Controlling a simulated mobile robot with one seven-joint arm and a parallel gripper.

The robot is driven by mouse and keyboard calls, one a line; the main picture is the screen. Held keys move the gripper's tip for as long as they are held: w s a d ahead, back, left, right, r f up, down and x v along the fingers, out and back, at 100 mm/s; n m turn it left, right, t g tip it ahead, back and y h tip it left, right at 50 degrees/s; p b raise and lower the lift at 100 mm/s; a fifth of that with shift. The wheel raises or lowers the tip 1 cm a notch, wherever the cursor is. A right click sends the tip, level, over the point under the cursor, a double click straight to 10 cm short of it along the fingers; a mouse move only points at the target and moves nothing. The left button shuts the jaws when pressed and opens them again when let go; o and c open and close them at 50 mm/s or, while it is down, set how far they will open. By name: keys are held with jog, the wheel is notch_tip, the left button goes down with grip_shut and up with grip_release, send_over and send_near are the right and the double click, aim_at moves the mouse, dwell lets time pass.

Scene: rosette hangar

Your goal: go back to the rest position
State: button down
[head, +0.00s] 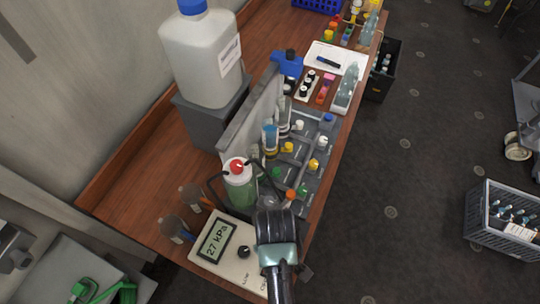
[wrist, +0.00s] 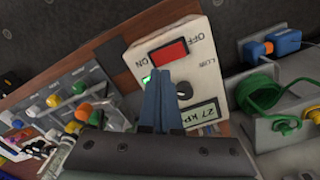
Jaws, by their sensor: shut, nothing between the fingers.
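My gripper (wrist: 158,82) is shut and empty, its blue fingers pressed together in the wrist view. The fingers overlap the cream control box (wrist: 195,62) there, just below its red ON/OFF switch (wrist: 168,52) and left of its black knob (wrist: 184,90). A green light shows beside the fingers. I cannot tell whether the fingertips touch the box. In the head view my arm reaches over the front of the bench, and its end hides part of the same box (head: 212,262). The box's display (head: 215,241) reads 27 kPa. My fingertips are hidden in the head view.
A bottle with a red cap (head: 240,185) and tubing stands behind the box. A grey manifold (head: 318,160) with coloured knobs lies farther along the wooden bench (head: 122,190). A large white jug (head: 203,60) stands at the back.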

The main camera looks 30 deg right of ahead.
jog(key=shift+r+p, duration=0.45)
jog(key=shift+r, duration=0.25)
